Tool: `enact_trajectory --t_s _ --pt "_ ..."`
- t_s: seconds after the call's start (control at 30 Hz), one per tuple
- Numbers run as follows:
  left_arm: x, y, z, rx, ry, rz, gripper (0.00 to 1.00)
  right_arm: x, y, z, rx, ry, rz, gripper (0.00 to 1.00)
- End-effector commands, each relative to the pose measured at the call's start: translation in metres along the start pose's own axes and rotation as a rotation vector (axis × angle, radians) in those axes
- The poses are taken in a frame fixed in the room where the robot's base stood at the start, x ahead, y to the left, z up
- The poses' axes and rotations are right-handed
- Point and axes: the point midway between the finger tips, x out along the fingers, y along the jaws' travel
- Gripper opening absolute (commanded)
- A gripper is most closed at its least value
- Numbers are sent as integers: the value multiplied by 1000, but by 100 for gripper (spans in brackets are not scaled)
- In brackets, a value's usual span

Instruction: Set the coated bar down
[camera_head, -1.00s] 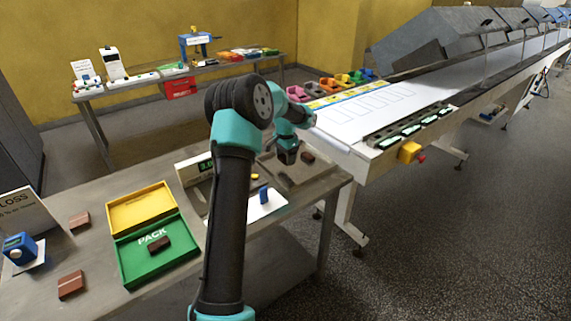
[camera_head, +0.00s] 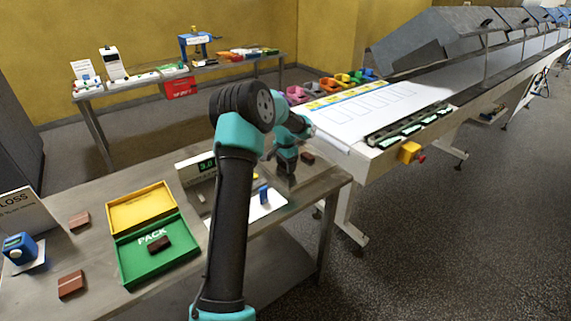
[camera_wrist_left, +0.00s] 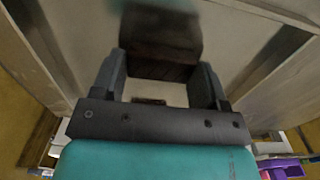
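My left gripper (camera_head: 287,167) is low over the right end of the near table, by the conveyor's end. In the left wrist view its two dark fingers (camera_wrist_left: 162,85) stand either side of a dark brown coated bar (camera_wrist_left: 160,65), which fills the gap between them. The bar's far part is blurred, and the head view does not show it clearly. Another brown bar (camera_head: 307,158) lies on the table just right of the gripper; a small brown shape shows beyond the fingers in the wrist view (camera_wrist_left: 150,101). My right gripper is in neither view.
A green and yellow PACK box (camera_head: 186,239) with one dark bar inside stands left of my arm. Two brown bars (camera_head: 71,284) (camera_head: 79,220) lie beside it. A display unit (camera_head: 186,170) and a white card with a blue piece (camera_head: 264,195) are close to my arm.

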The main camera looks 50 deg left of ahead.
Motion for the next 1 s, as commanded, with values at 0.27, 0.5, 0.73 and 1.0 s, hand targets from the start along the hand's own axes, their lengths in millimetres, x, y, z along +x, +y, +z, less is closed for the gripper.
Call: enact_trajectory --t_s 0.27,0.5,0.73,1.0 --pt "0 0 0 0 0 0 90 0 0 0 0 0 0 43" --pt "-2 0 0 0 1 -1 90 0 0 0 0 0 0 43" --pt "-20 0 -1 0 3 -2 90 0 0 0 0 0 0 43" --pt "-68 0 0 0 4 -2 90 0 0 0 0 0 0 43"
